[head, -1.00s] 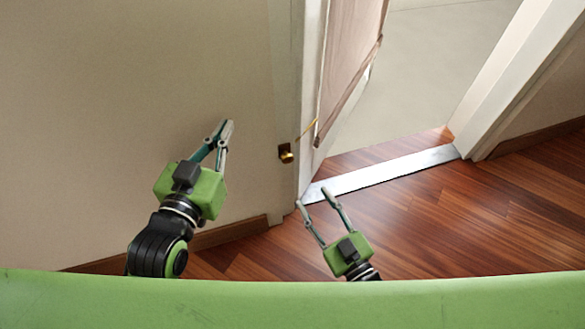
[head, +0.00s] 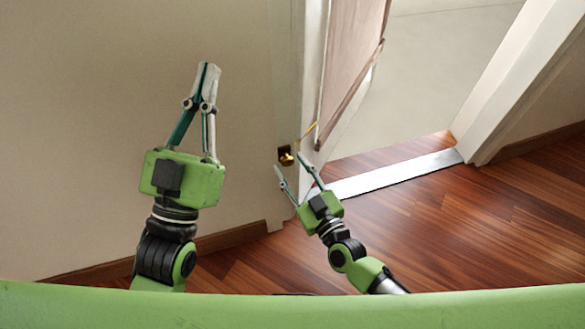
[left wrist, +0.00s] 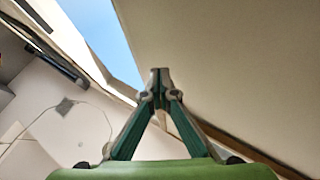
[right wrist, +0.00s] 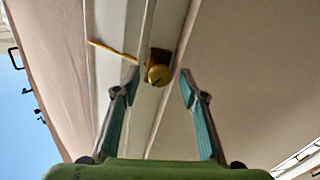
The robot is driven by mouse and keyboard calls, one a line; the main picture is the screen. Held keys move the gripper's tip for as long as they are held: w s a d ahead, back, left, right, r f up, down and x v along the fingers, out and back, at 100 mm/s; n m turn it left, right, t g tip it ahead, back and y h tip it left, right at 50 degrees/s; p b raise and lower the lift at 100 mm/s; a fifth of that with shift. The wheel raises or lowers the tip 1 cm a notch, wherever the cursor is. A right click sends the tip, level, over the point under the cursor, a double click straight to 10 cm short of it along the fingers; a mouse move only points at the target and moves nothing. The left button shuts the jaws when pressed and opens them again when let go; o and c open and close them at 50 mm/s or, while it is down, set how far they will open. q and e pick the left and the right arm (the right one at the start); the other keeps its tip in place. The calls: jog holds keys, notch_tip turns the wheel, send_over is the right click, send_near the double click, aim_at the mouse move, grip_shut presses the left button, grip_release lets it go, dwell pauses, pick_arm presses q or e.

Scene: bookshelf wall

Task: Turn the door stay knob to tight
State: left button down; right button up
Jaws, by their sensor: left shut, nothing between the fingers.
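The brass door stay knob (head: 286,158) sits on the white door frame in the head view. In the right wrist view the round knob (right wrist: 158,75) has a dark mark on its face and a brown mount behind it. A thin yellow rod (head: 306,131) runs beside it towards the door (head: 350,60). My right gripper (head: 288,162) is open and empty, its fingertips just short of the knob, which shows between and beyond them in the right wrist view. My left gripper (head: 208,68) is shut and empty, raised before the wall left of the knob.
The beige wall (head: 100,120) fills the left side. The door stands ajar beside an open doorway with a metal threshold (head: 390,174). The wooden floor (head: 450,240) is clear. A white frame post (head: 515,80) stands at the right.

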jog(key=c, duration=1.1)
